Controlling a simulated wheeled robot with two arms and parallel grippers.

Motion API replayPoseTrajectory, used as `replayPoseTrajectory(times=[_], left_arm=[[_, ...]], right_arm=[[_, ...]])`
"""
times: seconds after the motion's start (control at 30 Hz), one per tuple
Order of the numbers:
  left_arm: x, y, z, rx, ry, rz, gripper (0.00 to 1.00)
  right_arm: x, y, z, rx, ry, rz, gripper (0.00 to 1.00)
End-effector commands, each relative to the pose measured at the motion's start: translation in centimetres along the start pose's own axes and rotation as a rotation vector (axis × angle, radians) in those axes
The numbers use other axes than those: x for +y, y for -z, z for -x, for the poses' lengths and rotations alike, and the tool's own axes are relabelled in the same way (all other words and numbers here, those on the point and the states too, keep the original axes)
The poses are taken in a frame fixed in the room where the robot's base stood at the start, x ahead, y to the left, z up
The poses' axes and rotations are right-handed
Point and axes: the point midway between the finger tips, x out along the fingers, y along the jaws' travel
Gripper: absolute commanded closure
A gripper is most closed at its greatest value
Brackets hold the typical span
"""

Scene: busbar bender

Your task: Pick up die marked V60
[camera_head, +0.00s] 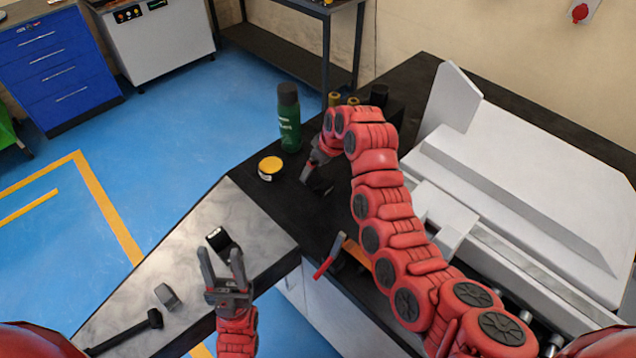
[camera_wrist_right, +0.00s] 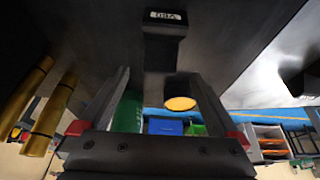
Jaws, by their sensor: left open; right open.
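The die marked V60 (camera_wrist_right: 165,22) is a small black block with a white label, its marking upside down in the right wrist view. It sits on the black bench top, just beyond my right fingertips. In the head view, a dark block (camera_head: 319,184) below my right gripper (camera_head: 312,166) seems to be this die, partly hidden. My right gripper (camera_wrist_right: 160,76) is open and empty, its fingers apart and pointing towards the die. My left gripper (camera_head: 221,258) is open over the grey bench, close to another black block with a white face (camera_head: 221,240).
A green bottle (camera_head: 289,120) and a yellow-topped tin (camera_head: 270,168) stand left of my right gripper. Brass cylinders (camera_wrist_right: 52,105) are close by. A red-handled tool (camera_head: 326,266), a grey block (camera_head: 167,296) and a hammer (camera_head: 128,331) lie nearer. The grey machine (camera_head: 530,190) fills the right.

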Motion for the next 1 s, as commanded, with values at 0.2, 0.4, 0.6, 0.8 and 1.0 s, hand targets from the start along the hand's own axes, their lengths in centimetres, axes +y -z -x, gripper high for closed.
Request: replayPoseTrajectory(times=[0.2, 0.4, 0.6, 0.8, 1.0], left_arm=[[0.0, -0.1, 0.7, 0.0, 0.0, 0.0, 0.5], [0.0, -0.1, 0.8, 0.0, 0.0, 0.0, 0.5], [0.0, -0.1, 0.8, 0.0, 0.0, 0.0, 0.5], [0.0, -0.1, 0.8, 0.0, 0.0, 0.0, 0.5], [0.0, -0.1, 0.8, 0.0, 0.0, 0.0, 0.5]], right_arm=[[0.0, -0.2, -3.2, -0.006, 0.002, 0.0, 0.03], [0.0, -0.2, -4.2, -0.002, 0.001, -0.002, 0.03], [0.0, -0.1, -4.1, -0.002, 0.001, -0.002, 0.13], [0.0, -0.1, -4.1, -0.002, 0.001, -0.002, 0.49], [0.0, -0.1, -4.1, -0.002, 0.001, -0.002, 0.85]])
